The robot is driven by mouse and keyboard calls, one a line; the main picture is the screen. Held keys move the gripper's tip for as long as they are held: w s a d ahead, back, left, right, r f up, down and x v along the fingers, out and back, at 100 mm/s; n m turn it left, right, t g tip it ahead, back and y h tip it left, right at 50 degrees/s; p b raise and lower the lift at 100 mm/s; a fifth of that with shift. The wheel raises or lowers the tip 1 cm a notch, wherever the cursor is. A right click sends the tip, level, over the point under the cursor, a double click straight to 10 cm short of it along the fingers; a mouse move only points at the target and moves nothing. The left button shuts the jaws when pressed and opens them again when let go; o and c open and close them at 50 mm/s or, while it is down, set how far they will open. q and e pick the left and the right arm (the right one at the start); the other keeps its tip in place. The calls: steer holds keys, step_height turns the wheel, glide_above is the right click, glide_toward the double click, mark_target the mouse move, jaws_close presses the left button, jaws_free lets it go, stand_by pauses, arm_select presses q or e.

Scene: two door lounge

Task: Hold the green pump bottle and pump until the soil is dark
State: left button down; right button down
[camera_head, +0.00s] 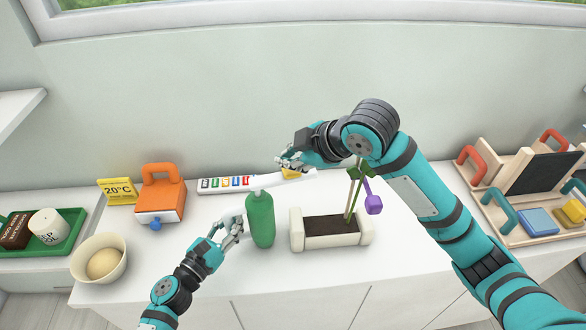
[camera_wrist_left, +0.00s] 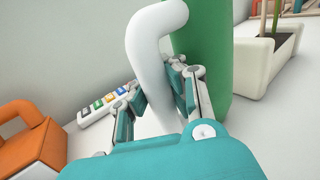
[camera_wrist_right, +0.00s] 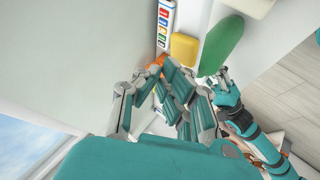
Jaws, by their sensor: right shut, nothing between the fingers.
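The green pump bottle (camera_head: 260,220) stands upright on the white counter, with a white arm (camera_head: 285,180) reaching right from its top. My left gripper (camera_head: 232,228) is at the bottle's left side. In the left wrist view its fingers (camera_wrist_left: 160,92) close around the bottle's white curved handle (camera_wrist_left: 146,60), beside the green body (camera_wrist_left: 205,50). My right gripper (camera_head: 288,163) is shut and empty near the white arm, above a yellow piece (camera_head: 291,173). Whether it touches either cannot be told. The cream planter (camera_head: 296,232) right of the bottle holds brown soil (camera_head: 330,226) and a drooping purple flower (camera_head: 373,204).
An orange box (camera_head: 160,190) and a bowl with a round ball (camera_head: 104,262) stand left. A green tray (camera_head: 72,222) is further left. A strip with coloured squares (camera_head: 225,183) lies behind the bottle. Wooden trays (camera_head: 500,195) stand right. The counter's front is mostly clear.

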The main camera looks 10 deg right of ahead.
mark_target(291, 172)
steer(key=shift+f, duration=0.1)
steer(key=shift+f, duration=0.3)
steer(key=shift+f, duration=1.4)
stand_by(1.3)
steer(key=shift+r, duration=1.8)
steer(key=shift+r, duration=0.1)
steer(key=shift+r, duration=2.45)
